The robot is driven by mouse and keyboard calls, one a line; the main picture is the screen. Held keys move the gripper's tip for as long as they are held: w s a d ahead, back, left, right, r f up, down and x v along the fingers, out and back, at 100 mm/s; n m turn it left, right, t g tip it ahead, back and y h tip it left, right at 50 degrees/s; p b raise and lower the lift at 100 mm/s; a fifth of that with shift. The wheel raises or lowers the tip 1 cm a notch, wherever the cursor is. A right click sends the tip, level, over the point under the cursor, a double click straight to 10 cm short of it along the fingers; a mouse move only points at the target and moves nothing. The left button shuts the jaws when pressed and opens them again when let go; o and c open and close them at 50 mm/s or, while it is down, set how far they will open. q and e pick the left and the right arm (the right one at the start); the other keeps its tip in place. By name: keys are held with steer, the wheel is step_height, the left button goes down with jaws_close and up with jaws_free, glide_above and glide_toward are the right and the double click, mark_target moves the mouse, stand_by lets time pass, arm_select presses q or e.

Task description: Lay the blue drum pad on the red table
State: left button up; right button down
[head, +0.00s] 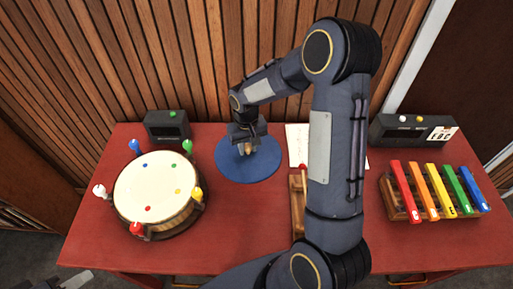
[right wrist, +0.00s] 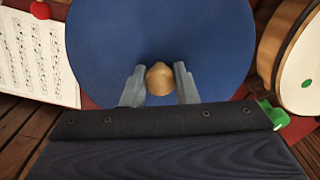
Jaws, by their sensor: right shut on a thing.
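The blue drum pad (head: 262,168) is a flat blue disc with a wooden knob at its middle. It is at the back middle of the red table (head: 235,215); I cannot tell if it touches the table top. My right gripper (head: 245,147) is over the pad, shut on its knob. In the right wrist view, the fingers (right wrist: 160,84) are on both sides of the knob, and the pad (right wrist: 160,35) fills the upper middle. Part of my left gripper (head: 76,280) shows at the bottom left corner of the head view, mostly cut off.
A drum (head: 155,190) with coloured pegs stands left of the pad. A small dark box (head: 167,127) is behind it. A music sheet (head: 296,146) and a wooden piece (head: 297,205) lie right, partly behind my arm. A xylophone (head: 432,190) and a dark device (head: 400,130) are far right.

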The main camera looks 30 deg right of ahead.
steer(key=w+d+f, duration=0.1)
steer(key=f, duration=0.1)
steer(key=w+d+f+b, duration=0.1)
steer(key=w+d+f, duration=0.1)
steer(key=w+d+f+b, duration=0.1)
steer(key=w+d+f, duration=0.1)
steer(key=shift+w+f, duration=0.15)
steer(key=shift+f, duration=0.05)
steer(key=f, duration=0.1)
steer(key=f+b, duration=0.2)
steer(key=f, duration=0.1)
steer(key=shift+w+d, duration=0.3)
steer(key=shift+r, duration=0.1)
steer(key=c, duration=1.6)
jaws_free()
steer(key=shift+f+b, duration=0.25)
steer(key=shift+b, duration=0.05)
steer(key=o, duration=0.5)
steer(key=shift+c, duration=0.2)
